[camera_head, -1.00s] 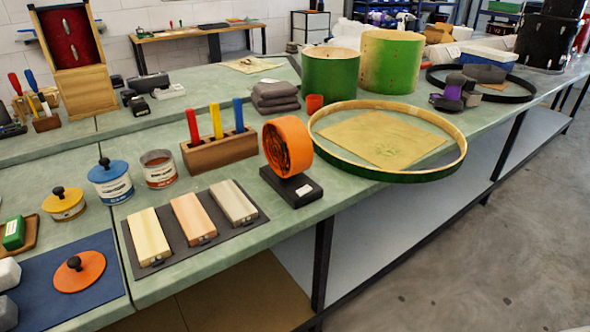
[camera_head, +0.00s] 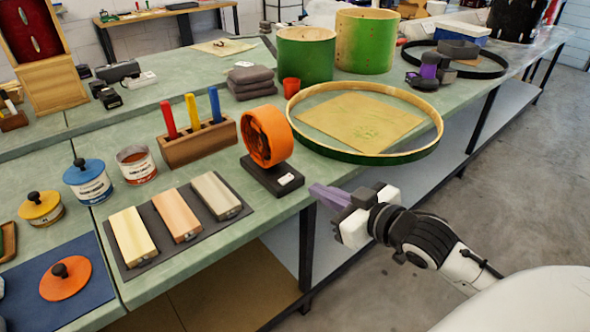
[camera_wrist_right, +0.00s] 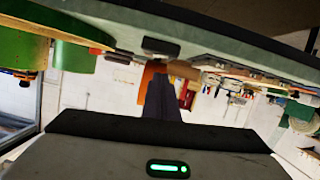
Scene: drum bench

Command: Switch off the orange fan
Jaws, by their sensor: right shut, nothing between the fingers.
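The orange fan (camera_head: 267,136) stands on a black base (camera_head: 273,178) near the front edge of the bench. The base carries a small white label or switch on its near right side, too small to read. My right gripper (camera_head: 318,191) has purple fingers, which are shut and empty. It is just off the bench's front edge, to the right of and lower in the picture than the fan base, apart from it. In the right wrist view its fingers (camera_wrist_right: 160,98) point toward the fan, partly hidden as an orange patch (camera_wrist_right: 150,73) behind them. My left gripper is not in view.
A wooden block with coloured handles (camera_head: 197,143) stands left of the fan. Several sanding blocks lie on a dark mat (camera_head: 150,208). Space before the bench is clear.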

